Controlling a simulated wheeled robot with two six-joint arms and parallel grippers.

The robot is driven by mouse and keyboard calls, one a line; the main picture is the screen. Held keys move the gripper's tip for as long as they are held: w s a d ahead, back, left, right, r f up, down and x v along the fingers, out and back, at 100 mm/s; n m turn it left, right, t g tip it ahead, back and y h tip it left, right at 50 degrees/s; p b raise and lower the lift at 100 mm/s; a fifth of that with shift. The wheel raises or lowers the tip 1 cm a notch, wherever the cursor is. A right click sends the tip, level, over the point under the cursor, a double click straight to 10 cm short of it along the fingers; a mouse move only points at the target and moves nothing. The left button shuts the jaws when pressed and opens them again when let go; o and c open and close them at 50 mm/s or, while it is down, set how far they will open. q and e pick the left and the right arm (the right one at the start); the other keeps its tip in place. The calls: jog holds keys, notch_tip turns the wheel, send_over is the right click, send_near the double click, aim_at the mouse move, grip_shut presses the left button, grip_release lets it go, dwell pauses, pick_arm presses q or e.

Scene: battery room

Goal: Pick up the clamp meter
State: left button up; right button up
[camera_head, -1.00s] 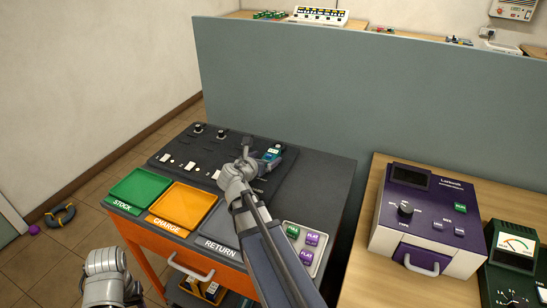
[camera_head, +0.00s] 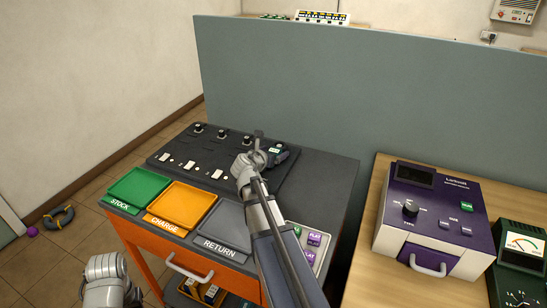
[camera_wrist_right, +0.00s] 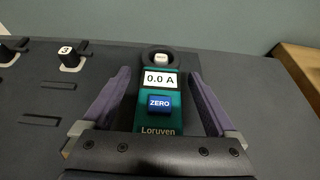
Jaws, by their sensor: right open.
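The clamp meter (camera_wrist_right: 163,112) is teal and black, with a 0.0 A display and a blue ZERO button. In the right wrist view it lies between the two purple-grey fingers of my right gripper (camera_wrist_right: 165,95). The fingers are open, with a visible gap on each side. In the head view the right gripper (camera_head: 262,146) is over the back right of the dark bench top, and the meter (camera_head: 276,151) is mostly hidden behind it. My left gripper (camera_head: 105,285) is at the lower left, away from the bench; its fingers are not clear.
The orange bench holds a green STOCK tray (camera_head: 140,187), an orange CHARGE tray (camera_head: 183,205) and a grey RETURN tray (camera_head: 226,228). A black panel with knobs (camera_head: 197,128) lies left of the meter. A grey partition (camera_head: 350,90) stands behind. A purple-and-white device (camera_head: 435,215) is on the right table.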

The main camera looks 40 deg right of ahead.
jog(key=shift+c, duration=0.3)
grip_shut()
dwell(0.3)
